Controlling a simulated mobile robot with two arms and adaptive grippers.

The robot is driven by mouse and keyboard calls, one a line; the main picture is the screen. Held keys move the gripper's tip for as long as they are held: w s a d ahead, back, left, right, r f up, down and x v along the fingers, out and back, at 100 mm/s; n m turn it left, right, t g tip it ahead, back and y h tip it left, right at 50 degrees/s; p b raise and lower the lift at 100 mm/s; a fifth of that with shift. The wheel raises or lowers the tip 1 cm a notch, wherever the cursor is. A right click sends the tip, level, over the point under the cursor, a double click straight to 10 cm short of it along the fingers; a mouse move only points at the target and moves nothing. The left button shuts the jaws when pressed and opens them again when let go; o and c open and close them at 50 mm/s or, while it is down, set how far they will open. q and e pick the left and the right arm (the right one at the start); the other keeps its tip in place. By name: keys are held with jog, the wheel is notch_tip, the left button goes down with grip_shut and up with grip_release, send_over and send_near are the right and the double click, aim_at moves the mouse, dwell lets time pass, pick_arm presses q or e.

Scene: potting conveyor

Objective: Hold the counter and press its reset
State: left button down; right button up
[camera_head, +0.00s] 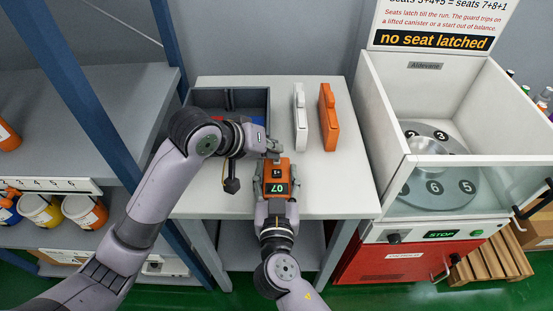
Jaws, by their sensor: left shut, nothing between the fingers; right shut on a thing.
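The counter (277,172) is an orange handheld device with a dark display showing green digits that seem upside down to me. It is near the front of the white table. My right gripper (277,180) comes from below and is shut on the counter, with a finger on each side. My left gripper (272,149) is shut and empty, with its fingertips just beyond the counter's far edge. I cannot tell whether they touch it. No reset button can be made out; the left gripper may cover that end.
The white table (320,180) has free room right of the counter. A white case (300,115) and an orange case (327,115) stand behind. A dark divided bin (200,97) is at the back left. A white machine (385,135) stands at right, shelves (90,110) at left.

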pick_arm(q)
jog(key=shift+f, duration=0.5)
dwell(0.3)
jog(key=shift+r, duration=0.9)
jog(key=shift+r, duration=0.1)
jog(key=shift+r, duration=2.4)
pick_arm(e)
jog(key=o, duration=1.3)
